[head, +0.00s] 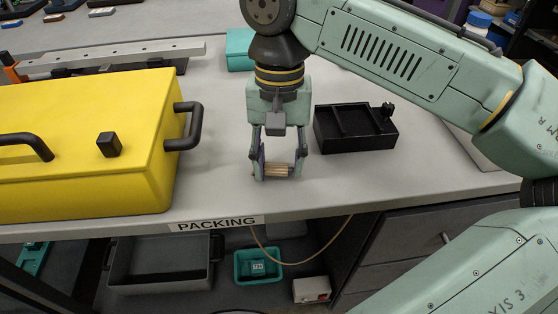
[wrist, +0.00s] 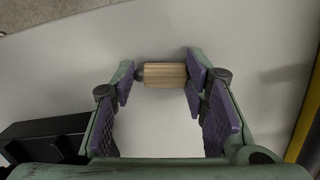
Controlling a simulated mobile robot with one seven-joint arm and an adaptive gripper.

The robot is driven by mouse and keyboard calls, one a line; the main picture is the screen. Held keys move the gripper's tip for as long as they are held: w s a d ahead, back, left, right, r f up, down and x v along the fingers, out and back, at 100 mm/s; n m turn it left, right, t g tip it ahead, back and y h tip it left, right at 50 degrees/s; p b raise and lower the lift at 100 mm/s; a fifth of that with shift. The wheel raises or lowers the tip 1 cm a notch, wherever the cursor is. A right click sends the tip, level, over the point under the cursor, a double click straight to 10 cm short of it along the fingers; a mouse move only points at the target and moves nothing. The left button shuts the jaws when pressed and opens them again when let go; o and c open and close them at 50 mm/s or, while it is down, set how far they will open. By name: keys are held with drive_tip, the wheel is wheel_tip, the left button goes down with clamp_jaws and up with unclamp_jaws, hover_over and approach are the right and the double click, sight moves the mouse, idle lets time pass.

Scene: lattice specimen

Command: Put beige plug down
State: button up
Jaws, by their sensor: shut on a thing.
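The beige plug (head: 277,170) is a short, ribbed, light-wood-coloured cylinder lying sideways between the fingertips of my gripper (head: 278,168). My gripper points down over the white table (head: 230,190), near its front edge above the PACKING label. In the wrist view the plug (wrist: 165,75) spans the gap between the purple finger pads of my gripper (wrist: 162,76), with a small grey knob at its left end. The plug is at or just above the table top; I cannot tell whether it touches.
A big yellow case (head: 90,150) with black handles stands to the left. A black tray (head: 355,138) lies to the right, and a teal box (head: 240,50) stands behind. A grey bin (head: 165,265) and a teal bin (head: 258,267) are below the table. The table around my gripper is clear.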

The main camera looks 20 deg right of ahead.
drive_tip(key=shift+f, duration=0.15)
drive_tip(key=shift+f, duration=0.15)
drive_tip(key=o, duration=1)
drive_tip(key=shift+w+d+r+p, duration=0.1)
drive_tip(key=shift+w+r+p, duration=0.15)
drive_tip(key=shift+r+p, duration=1.65)
drive_tip(key=shift+w+d+r+p, duration=0.1)
drive_tip(key=shift+w+r+p, duration=0.1)
drive_tip(key=shift+r+p, duration=1.7)
drive_tip(key=shift+w+d+r+p, duration=0.1)
drive_tip(key=shift+w+r+p, duration=0.15)
drive_tip(key=shift+r+p, duration=1.65)
drive_tip(key=shift+r+b, duration=0.5)
drive_tip(key=shift+b, duration=0.05)
